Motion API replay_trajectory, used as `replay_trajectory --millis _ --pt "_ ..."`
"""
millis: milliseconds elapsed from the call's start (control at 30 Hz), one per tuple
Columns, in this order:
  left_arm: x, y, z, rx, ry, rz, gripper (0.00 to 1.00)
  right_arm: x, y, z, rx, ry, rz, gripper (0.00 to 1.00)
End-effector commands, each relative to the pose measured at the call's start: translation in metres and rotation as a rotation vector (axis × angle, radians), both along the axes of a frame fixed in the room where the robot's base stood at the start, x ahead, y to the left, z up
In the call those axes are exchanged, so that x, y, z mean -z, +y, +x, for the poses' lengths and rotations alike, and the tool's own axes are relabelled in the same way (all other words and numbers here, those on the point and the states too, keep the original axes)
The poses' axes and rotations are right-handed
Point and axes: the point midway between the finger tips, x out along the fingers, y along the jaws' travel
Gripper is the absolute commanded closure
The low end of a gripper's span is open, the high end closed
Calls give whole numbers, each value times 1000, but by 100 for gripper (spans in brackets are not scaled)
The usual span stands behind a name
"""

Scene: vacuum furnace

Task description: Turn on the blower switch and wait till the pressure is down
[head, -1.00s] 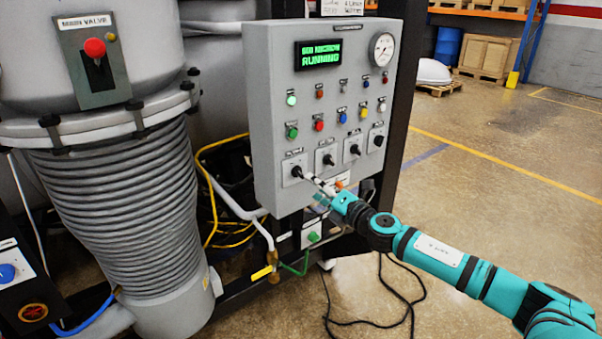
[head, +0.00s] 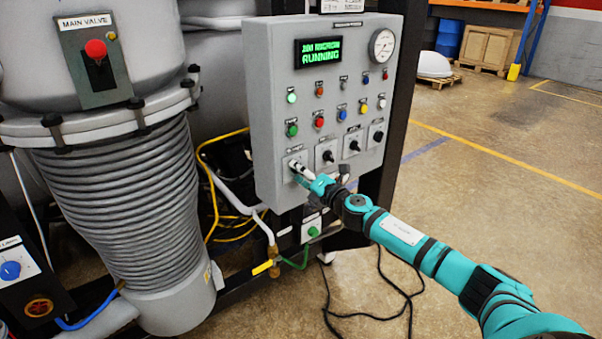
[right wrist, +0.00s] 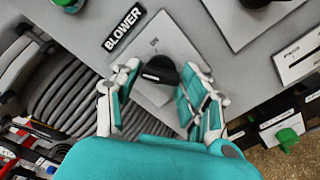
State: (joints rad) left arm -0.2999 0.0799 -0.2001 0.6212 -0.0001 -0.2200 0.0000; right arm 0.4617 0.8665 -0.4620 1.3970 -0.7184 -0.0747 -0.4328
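The blower switch (right wrist: 160,70) is a black knob on a light plate under the BLOWER label (right wrist: 124,30) in the right wrist view. In the head view it is at the lower left of the grey control panel (head: 262,110), mostly hidden by my right gripper (head: 298,168). In the right wrist view, the fingers of my right gripper (right wrist: 161,80) stand apart on either side of the knob, with a gap on the left; contact on the right is unclear. The green display (head: 319,51) reads RUNNING under a blurred micron number. My left gripper is not in view.
More black switches (head: 327,157) sit right of the blower switch, below coloured buttons (head: 320,123). A round gauge (head: 382,46) is at the panel's upper right. The main valve panel (head: 95,66) and bellows (head: 120,215) stand left. The floor at right is open.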

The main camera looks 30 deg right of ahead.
Motion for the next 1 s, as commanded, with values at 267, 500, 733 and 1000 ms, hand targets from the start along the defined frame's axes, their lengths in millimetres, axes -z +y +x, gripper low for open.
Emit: replay_trajectory --millis 267,500,733,1000 --pt "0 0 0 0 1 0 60 0 0 0 0 0 0 94" --pt "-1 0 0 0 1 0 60 0 0 0 1 2 23 94" --pt "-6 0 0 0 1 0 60 -1 -1 0 1 10 127 94" --pt "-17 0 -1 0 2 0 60 -3 0 0 2 28 358 94"
